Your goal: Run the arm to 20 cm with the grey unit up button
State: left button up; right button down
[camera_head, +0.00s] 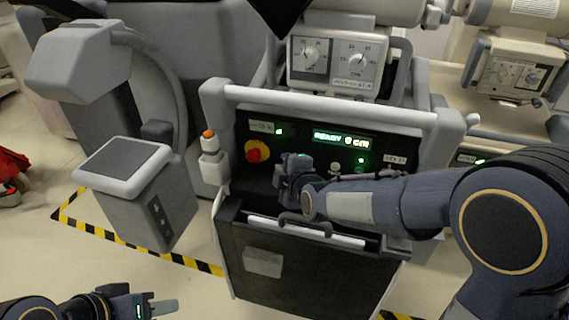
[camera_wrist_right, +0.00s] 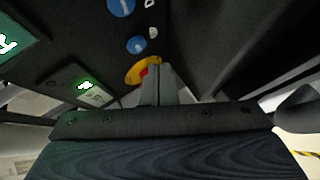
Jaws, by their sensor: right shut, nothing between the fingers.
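The grey unit (camera_head: 440,135) stands in the middle of the head view with a dark front panel. Its green display (camera_head: 343,139) seems to read "READY 0 CM". My right gripper (camera_head: 286,168) is in front of this panel and hides part of it. In the right wrist view the right gripper (camera_wrist_right: 157,70) is shut and empty, its tips overlapping the yellow and red stop knob (camera_wrist_right: 138,72); I cannot tell contact. Two blue buttons, one upper (camera_wrist_right: 121,7) and one lower (camera_wrist_right: 136,44), lie beyond the tips; their symbols are unclear. My left gripper (camera_head: 160,307) is low at the left, its opening unclear.
A white holder with an orange top (camera_head: 208,142) stands at the panel's left. A front handle bar (camera_head: 305,231) runs below my right gripper. A grey pedestal (camera_head: 140,205) is at the left, inside yellow-black floor tape (camera_head: 105,234). Another unit (camera_head: 510,75) stands at the right.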

jog(key=shift+w+d, duration=0.25)
jog(key=shift+w, duration=0.35)
dwell(1.6)
jog(key=shift+w+d, duration=0.1)
jog(key=shift+w, duration=0.3)
